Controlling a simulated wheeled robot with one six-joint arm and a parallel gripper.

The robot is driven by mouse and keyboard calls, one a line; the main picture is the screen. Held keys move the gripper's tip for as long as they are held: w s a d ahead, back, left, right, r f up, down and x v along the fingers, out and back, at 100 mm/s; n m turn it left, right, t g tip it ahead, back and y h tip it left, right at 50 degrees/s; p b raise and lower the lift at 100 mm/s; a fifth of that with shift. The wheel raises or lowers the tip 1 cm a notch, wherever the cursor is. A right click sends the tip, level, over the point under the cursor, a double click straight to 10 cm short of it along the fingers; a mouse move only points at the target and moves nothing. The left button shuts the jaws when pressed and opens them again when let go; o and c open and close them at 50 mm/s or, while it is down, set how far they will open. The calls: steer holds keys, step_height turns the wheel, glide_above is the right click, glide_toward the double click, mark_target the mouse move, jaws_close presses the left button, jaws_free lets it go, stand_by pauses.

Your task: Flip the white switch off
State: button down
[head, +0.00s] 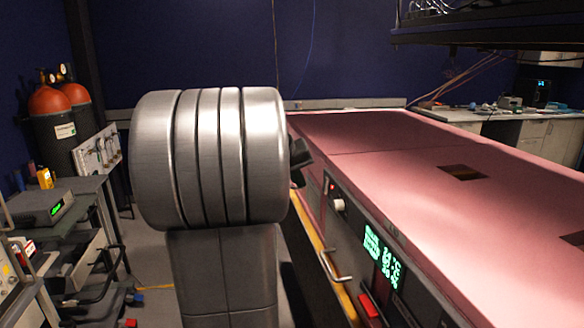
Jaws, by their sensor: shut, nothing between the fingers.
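A small white switch (338,204) sits on the dark front panel of the pink-topped enclosure, just right of centre in the head view. A reddish spot shows at its upper left. It is too small to tell which way it is set. My large grey arm link fills the left middle of the view. A dark part of my gripper (301,162) shows past the link's right edge, up and left of the switch and apart from it in the picture. The gripper is shut and empty. Most of it is hidden behind the link.
The front panel also carries a green lit display (381,256), a red switch (370,307) and a metal handle (335,267). The pink foam top (430,190) has dark square openings. A bench with instruments (45,210) and red-topped cylinders (55,105) stand at left.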

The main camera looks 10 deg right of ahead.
mark_target(326, 185)
steer(key=shift+w+d+f+p, duration=0.15)
steer(key=shift+d+f, duration=0.2)
steer(key=shift+d, duration=0.45)
steer(key=shift+w+d+f+p, duration=0.1)
steer(key=shift+d+f, duration=0.25)
steer(key=shift+d, duration=0.45)
steer(key=shift+w+d+f+p, duration=0.15)
steer(key=shift+d+f, duration=0.2)
steer(key=shift+d, duration=0.45)
steer(key=shift+d+f+h+b, duration=0.1)
steer(key=shift+d+h+b, duration=0.15)
steer(key=shift+b, duration=0.45)
steer(key=shift+a, duration=0.1)
